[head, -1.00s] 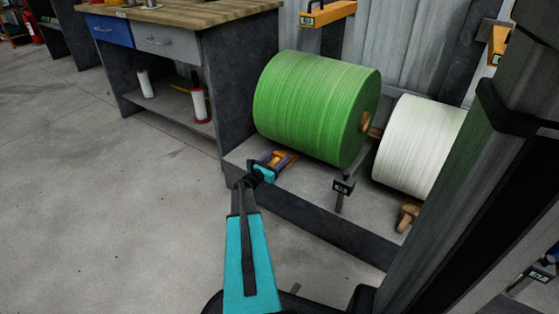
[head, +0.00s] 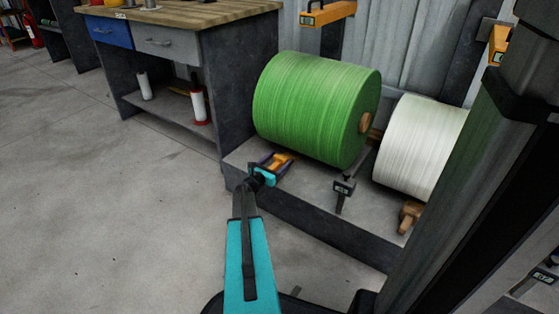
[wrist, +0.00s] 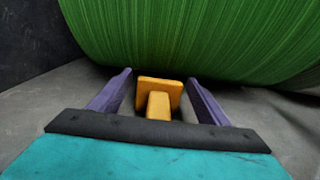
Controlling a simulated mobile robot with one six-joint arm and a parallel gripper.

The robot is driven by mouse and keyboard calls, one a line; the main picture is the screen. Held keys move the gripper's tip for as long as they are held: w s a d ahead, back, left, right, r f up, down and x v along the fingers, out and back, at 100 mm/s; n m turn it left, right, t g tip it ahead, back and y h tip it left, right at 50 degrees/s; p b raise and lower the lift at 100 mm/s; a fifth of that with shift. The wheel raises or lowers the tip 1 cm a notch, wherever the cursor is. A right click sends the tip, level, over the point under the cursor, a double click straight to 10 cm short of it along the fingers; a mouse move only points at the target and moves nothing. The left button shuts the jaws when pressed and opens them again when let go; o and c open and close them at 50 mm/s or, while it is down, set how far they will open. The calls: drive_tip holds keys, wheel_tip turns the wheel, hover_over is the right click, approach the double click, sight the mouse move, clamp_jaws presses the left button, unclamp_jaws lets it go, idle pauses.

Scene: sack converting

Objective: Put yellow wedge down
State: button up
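The yellow wedge (wrist: 160,94) sits low on the grey platform, close in front of the green roll (wrist: 200,40). In the wrist view its block end and narrower stem lie between my two purple fingers, with a gap on each side. My gripper (wrist: 160,82) is open around the wedge. In the head view my gripper (head: 277,164) is low at the platform's left end, and the wedge (head: 284,158) shows as a small orange-yellow shape between the fingers. Whether the wedge touches the roll cannot be told.
The green roll (head: 316,108) and a white roll (head: 418,145) rest over the platform (head: 310,192). A workbench (head: 205,14) with drawers stands to the left. A dark post (head: 483,150) blocks the right. The floor (head: 110,215) at left is clear.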

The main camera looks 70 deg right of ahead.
drive_tip(key=shift+r, duration=0.15)
drive_tip(key=shift+a, duration=0.1)
drive_tip(key=shift+w+a, duration=0.1)
drive_tip(key=shift+a, duration=0.2)
drive_tip(key=p+v, duration=0.4)
drive_tip(key=v, duration=0.5)
drive_tip(key=shift+w+a+r, duration=0.1)
drive_tip(key=shift+a, duration=0.15)
drive_tip(key=shift+v, duration=0.8)
